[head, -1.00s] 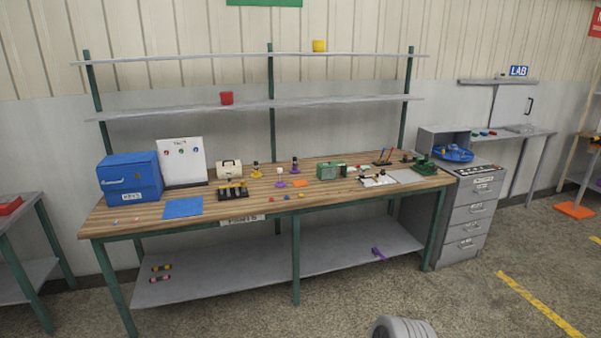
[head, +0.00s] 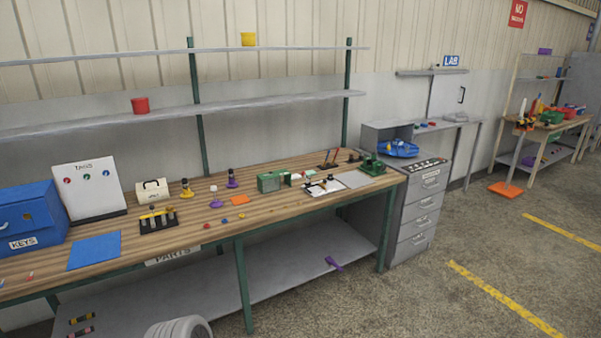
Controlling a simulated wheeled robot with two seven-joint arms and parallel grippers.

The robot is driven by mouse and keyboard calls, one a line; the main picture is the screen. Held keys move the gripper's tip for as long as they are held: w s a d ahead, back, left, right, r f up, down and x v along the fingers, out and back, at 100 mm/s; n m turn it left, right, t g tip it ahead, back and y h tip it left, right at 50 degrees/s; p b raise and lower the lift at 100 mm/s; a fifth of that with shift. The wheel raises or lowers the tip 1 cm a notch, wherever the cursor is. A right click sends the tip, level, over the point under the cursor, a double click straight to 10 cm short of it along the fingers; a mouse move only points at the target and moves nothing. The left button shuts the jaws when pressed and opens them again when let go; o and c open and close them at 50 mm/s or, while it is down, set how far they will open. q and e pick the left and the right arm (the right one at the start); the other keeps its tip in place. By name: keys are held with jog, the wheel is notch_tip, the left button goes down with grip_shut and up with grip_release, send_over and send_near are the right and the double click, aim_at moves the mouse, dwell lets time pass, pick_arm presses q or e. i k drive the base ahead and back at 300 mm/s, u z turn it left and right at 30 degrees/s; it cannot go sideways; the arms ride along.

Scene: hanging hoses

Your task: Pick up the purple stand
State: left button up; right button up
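Several purple things are in the head view. One upright purple stand (head: 232,182) with a dark top stands toward the back of the wooden workbench (head: 130,243). A low purple piece (head: 215,204) with a small white part above it stands nearer the front. A purple object (head: 334,263) lies on the grey shelf under the bench. I cannot tell for certain which is the task's stand. Neither of my grippers is in view.
On the bench are a blue KEYS box (head: 28,222), a TAGS board (head: 90,188), a black rack (head: 158,222), a green box (head: 270,182) and a clipboard (head: 323,188). Grey drawers (head: 420,215) stand right of the bench. The floor (head: 460,240) at the right is open.

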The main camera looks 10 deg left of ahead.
aim_at(232, 184)
jog(key=z, duration=0.15)
jog(key=i, duration=1.2)
jog(key=u, duration=1.1)
jog(key=i, duration=0.75)
jog(key=u, duration=0.85)
